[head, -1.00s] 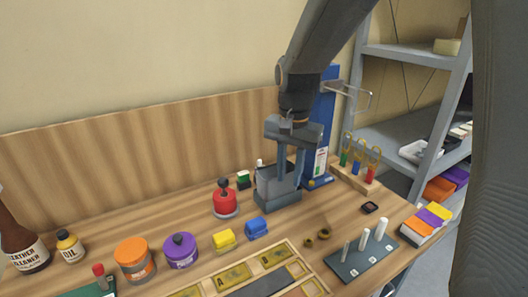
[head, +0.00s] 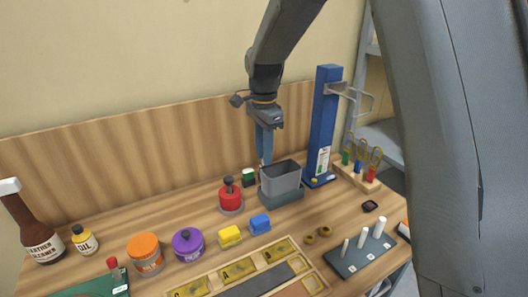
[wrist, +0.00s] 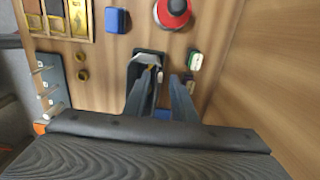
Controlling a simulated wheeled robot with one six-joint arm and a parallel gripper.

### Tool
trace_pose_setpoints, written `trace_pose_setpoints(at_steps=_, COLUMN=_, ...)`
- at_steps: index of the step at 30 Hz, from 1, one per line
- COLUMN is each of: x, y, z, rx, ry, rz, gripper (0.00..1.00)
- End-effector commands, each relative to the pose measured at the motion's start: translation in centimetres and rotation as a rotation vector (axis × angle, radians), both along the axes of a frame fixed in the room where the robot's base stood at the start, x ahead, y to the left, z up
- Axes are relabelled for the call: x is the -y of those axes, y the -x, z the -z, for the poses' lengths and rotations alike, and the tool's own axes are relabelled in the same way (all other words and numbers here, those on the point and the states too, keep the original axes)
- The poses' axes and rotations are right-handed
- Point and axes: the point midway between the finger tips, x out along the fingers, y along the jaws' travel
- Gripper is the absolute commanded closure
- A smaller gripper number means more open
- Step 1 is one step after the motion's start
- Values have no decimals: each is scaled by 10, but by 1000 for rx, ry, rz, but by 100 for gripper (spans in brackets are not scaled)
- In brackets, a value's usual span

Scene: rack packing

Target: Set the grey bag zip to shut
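My gripper (head: 265,158) hangs fingers down, above and just left of the bin's back edge in the head view. The bin's inside is partly hidden.
A red pot (head: 231,198) stands left of the bin. A blue post (head: 324,125) with a hook stands right of it. Blue (head: 260,224) and yellow (head: 229,236) blocks and a peg board (head: 358,254) are in front. A wooden back panel (head: 130,155) closes the rear.

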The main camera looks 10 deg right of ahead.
Motion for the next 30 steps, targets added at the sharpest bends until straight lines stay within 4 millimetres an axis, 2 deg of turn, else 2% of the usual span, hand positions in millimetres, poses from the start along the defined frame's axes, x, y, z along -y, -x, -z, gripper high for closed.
trace_pose_setpoints(at_steps=4, x=0, y=0, z=8, rx=1, ry=0, rz=0, gripper=76)
trace_pose_setpoints(at_steps=12, x=0, y=0, z=10, rx=1, ry=0, rz=-1, gripper=76)
trace_pose_setpoints(at_steps=16, x=0, y=0, z=10, rx=1, ry=0, rz=-1, gripper=98)
trace_pose_setpoints(at_steps=17, x=0, y=0, z=10, rx=1, ry=0, rz=-1, gripper=100)
trace_pose_setpoints(at_steps=30, x=0, y=0, z=10, rx=1, ry=0, rz=-1, gripper=100)
